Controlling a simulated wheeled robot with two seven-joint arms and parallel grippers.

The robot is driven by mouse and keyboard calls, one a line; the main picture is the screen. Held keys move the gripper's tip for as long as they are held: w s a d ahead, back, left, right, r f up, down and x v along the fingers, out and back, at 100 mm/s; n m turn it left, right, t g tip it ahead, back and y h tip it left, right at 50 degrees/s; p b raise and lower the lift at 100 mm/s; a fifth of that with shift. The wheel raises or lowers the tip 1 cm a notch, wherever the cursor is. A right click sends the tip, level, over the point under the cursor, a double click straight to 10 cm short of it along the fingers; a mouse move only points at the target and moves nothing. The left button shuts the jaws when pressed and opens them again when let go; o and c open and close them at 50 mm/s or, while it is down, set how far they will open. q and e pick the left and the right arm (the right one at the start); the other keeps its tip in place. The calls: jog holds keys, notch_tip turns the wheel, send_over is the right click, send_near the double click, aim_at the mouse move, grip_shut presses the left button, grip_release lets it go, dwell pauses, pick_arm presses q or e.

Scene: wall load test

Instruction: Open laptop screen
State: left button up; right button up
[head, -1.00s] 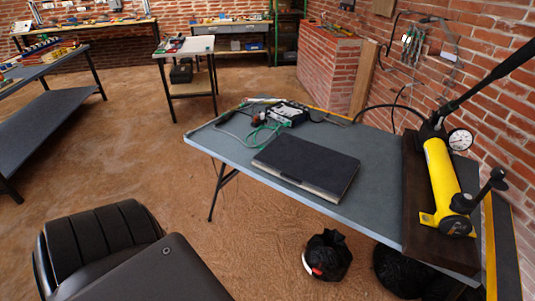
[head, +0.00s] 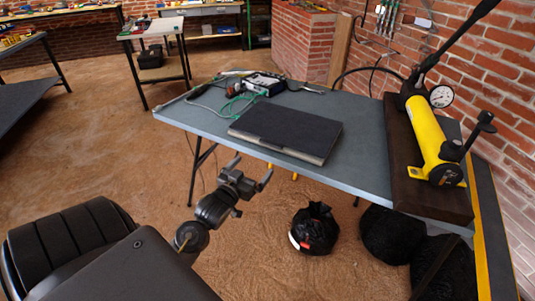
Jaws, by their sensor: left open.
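The laptop (head: 287,129) is a dark, closed slab lying flat on the blue-grey table (head: 365,165), near its front edge. My left gripper (head: 250,172) is in the head view, in front of the table and below its front edge, to the lower left of the laptop. Its two fingers are spread apart with nothing between them. It is clear of the laptop. My right gripper is not in view.
A yellow hand pump (head: 433,140) with a gauge stands on a dark block at the table's right end. A black box with green cable (head: 262,83) lies behind the laptop. Black bags (head: 314,229) sit on the floor under the table.

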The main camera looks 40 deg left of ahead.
aim_at(270, 144)
pick_arm(q)
jog(key=w, duration=0.3)
jog(key=w+a+r, duration=0.1)
jog(key=w, duration=0.3)
jog(key=w+a, duration=0.1)
jog(key=w, duration=0.2)
jog(key=shift+w+r, duration=0.2)
jog(key=shift+r, duration=0.05)
jog(key=shift+c, duration=0.3)
jog(key=c, duration=1.2)
